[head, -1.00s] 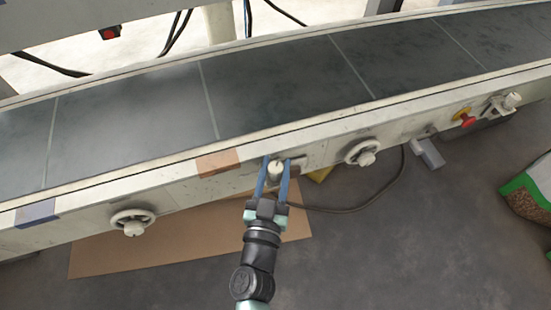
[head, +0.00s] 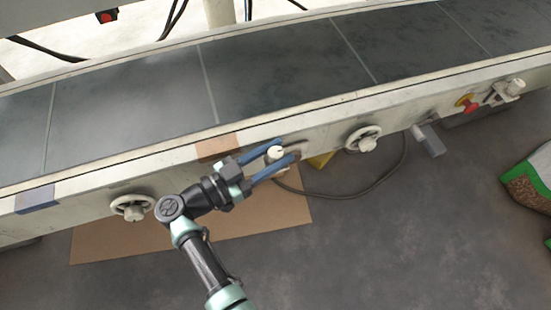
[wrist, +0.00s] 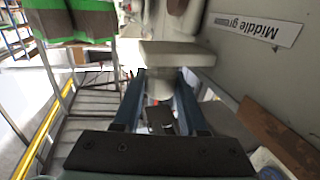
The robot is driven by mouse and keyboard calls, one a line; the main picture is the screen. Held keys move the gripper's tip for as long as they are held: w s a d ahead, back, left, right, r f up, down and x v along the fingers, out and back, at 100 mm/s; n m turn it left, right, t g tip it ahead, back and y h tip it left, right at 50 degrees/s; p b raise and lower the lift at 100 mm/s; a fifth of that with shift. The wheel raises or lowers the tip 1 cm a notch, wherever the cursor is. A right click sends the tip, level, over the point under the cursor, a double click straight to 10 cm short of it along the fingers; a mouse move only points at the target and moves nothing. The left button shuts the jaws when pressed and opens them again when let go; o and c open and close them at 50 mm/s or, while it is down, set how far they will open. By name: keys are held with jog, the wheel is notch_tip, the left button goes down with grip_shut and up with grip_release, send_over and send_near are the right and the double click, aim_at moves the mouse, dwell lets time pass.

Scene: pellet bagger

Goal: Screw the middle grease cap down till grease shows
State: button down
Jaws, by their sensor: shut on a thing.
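The middle grease cap (head: 274,154) is a small pale knob on the front side of the conveyor frame. My gripper (head: 283,150) is shut on it, one blue finger on either side, reaching in from the lower left. In the wrist view the pale cap (wrist: 178,54) is at the finger ends, beside a label (wrist: 240,28) reading "Middle grease", upside down. I see no clear grease around the cap; its base is partly hidden by the fingers.
Handwheels stand on the frame to the left (head: 132,207) and right (head: 364,139). A red stop button (head: 466,102) is farther right. A cardboard sheet (head: 120,240) and a dark cable (head: 350,193) lie on the floor below.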

jog(key=shift+f+m+g+h+b, duration=0.15)
jog(key=shift+m+g+h+b, duration=0.65)
jog(key=shift+m+g+b, duration=0.6)
jog(key=shift+g, duration=0.5)
jog(key=shift+c, duration=2.3)
grip_release()
jog(key=shift+d, duration=0.1)
jog(key=p+v, duration=0.2)
jog(key=v, duration=1.1)
jog(key=shift+p, duration=0.4)
